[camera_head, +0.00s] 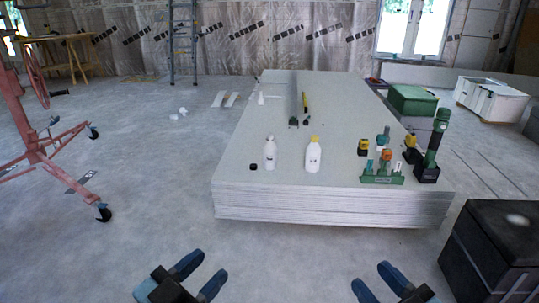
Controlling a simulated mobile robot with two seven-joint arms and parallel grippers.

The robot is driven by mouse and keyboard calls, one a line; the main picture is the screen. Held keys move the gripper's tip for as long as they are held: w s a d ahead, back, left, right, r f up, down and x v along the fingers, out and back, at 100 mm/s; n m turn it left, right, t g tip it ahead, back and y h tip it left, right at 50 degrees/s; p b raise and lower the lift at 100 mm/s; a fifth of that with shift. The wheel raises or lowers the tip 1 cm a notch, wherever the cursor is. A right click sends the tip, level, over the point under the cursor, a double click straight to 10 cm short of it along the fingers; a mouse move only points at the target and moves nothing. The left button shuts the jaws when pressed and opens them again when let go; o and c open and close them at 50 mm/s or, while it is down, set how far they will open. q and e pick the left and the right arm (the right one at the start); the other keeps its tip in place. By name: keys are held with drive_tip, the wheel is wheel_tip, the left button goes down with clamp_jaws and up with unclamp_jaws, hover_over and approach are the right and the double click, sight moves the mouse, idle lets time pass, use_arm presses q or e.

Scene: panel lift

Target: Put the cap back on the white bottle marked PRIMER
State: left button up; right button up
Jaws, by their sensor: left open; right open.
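A white bottle (269,153) with no cap visible on its neck stands upright near the front left of a stack of panels (330,209). A small black cap (253,167) lies on the panels just left of it, apart from it. A second white bottle (313,155) with a yellow top stands upright to the right. The lettering on both bottles is too small to read, so I cannot tell which is marked PRIMER. My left gripper (212,264) and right gripper (369,274) are both open and empty, low in the picture, in front of the stack.
Green and black tools (433,148) and a green holder (382,175) stand at the stack's right front. A long metal straightedge (294,95) lies toward the back. A dark box (495,245) is at the lower right and a red wheeled stand (50,140) at the left.

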use_arm(q)
drive_tip(key=s+d+r+n+t+p, duration=0.1)
drive_tip(key=s+r+n+p, duration=0.2)
drive_tip(key=p, duration=1)
wheel_tip(320, 180, up, 5)
drive_tip(key=n, duration=0.2)
drive_tip(key=shift+s+d+n+y, duration=0.2)
drive_tip(key=shift+n+y, duration=0.1)
drive_tip(key=shift+y, duration=0.1)
use_arm(e)
drive_tip(key=s+a+r+m+t, duration=0.1)
drive_tip(key=s+r+m, duration=0.2)
drive_tip(key=r+m, duration=0.2)
wheel_tip(320, 180, up, 3)
drive_tip(key=shift+s+a+m+h, duration=0.2)
drive_tip(key=shift+m+h, duration=0.1)
drive_tip(key=shift+h, duration=0.1)
use_arm(q)
drive_tip(key=shift+d, duration=0.1)
use_arm(e)
drive_tip(key=shift+d, duration=0.15)
